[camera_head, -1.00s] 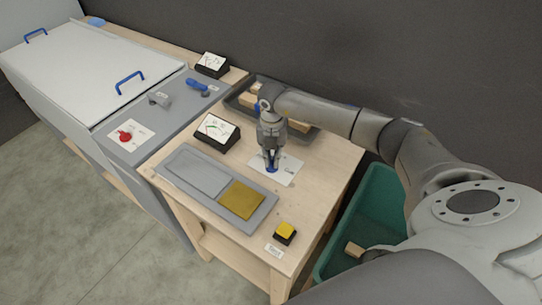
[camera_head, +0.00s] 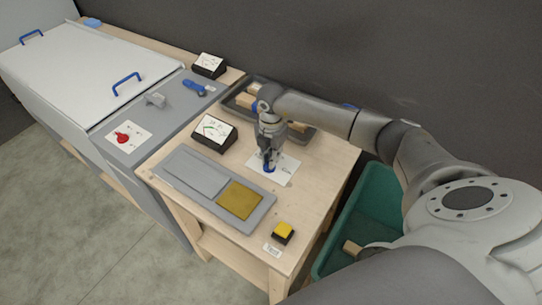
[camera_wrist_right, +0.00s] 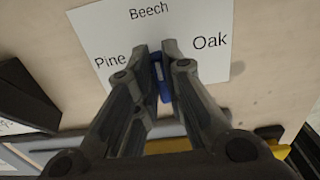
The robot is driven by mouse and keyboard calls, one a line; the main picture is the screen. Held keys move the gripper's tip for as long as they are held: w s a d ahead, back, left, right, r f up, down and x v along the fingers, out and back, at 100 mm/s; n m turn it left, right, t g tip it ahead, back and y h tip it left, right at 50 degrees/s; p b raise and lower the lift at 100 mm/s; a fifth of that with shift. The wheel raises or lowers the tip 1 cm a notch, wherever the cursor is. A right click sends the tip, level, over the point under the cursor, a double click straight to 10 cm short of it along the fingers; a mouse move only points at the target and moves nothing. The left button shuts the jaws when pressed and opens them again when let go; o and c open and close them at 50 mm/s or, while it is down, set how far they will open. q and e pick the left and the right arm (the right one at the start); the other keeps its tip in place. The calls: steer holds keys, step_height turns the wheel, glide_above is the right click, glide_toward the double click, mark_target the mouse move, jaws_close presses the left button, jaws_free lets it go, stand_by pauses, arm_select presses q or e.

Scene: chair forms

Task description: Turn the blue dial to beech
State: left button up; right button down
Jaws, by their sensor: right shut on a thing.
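The blue dial (camera_wrist_right: 163,84) sits on a white card (camera_wrist_right: 110,40) printed Pine, Beech and Oak. In the right wrist view, its long side runs nearly up and down the picture, its far end towards the word Beech; the fingers hide part of it. My right gripper (camera_wrist_right: 155,58) is shut on the dial from above. In the head view, the right gripper (camera_head: 268,158) stands over the card (camera_head: 283,167), with the blue dial (camera_head: 269,168) at its fingertips. My left gripper is not in view.
A yellow button (camera_head: 284,230) stands at the table's front corner. A grey tray with a yellow panel (camera_head: 240,199) and a black display (camera_head: 214,132) lie left of the dial. A grey bin (camera_head: 312,137) is behind, a green bin (camera_head: 362,205) to the right. A red dial (camera_head: 122,138) is further left.

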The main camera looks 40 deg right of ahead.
steer(key=shift+r, duration=0.1)
steer(key=c, duration=1.5)
jaws_free()
step_height(320, 180, up, 12)
